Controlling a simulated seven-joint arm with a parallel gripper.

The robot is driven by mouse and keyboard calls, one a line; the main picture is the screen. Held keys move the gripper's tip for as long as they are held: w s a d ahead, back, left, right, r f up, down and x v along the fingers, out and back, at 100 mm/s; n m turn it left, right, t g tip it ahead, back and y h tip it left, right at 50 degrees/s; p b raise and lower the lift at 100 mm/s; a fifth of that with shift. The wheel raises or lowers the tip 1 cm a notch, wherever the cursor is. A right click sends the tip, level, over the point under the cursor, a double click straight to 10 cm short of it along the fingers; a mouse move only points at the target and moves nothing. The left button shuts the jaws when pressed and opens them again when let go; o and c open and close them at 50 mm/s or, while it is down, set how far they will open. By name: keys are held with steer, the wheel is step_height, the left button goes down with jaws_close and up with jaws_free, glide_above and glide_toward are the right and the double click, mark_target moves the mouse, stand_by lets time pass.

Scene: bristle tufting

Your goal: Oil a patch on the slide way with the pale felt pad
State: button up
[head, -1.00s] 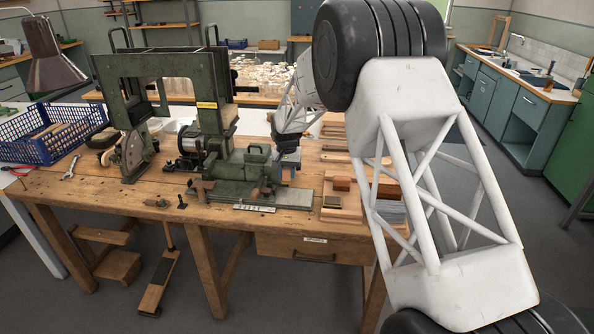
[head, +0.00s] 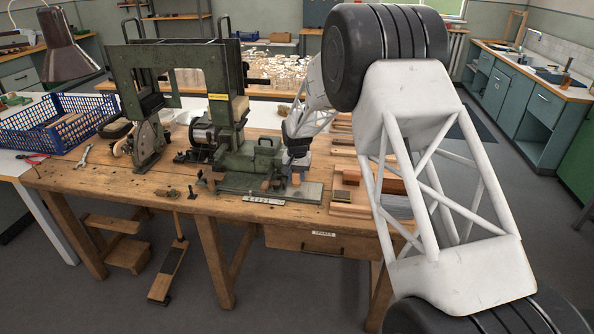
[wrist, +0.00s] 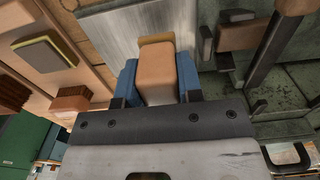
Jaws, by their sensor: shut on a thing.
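My gripper (wrist: 157,88) is shut on a tan block (wrist: 160,78), with a blue finger on each side of it. The slide way (wrist: 125,38) is a grey metal plate that shows beyond the pad in the wrist view. In the head view my gripper (head: 297,166) points down over the right part of the slide way (head: 312,191), beside the green machine. The block (head: 296,179) shows small below it. I cannot tell whether the pad touches the metal.
The green machine (head: 238,160) stands close on the left. A blue crate (head: 55,125) and a wrench (head: 84,155) lie farther left.

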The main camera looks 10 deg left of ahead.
mark_target(317, 190)
step_height(317, 190, down, 3)
steer(key=shift+r, duration=0.2)
steer(key=shift+d+f, duration=0.3)
steer(key=shift+d, duration=0.25)
steer(key=shift+d+f, duration=0.2)
steer(key=shift+d, duration=3.1)
steer(key=shift+w+a, duration=0.5)
steer(key=shift+a, duration=3.4)
steer(key=shift+w+f, duration=0.1)
steer(key=shift+w, duration=0.25)
steer(key=shift+w+d, duration=0.2)
steer(key=shift+d, duration=3.5)
step_height(317, 190, up, 8)
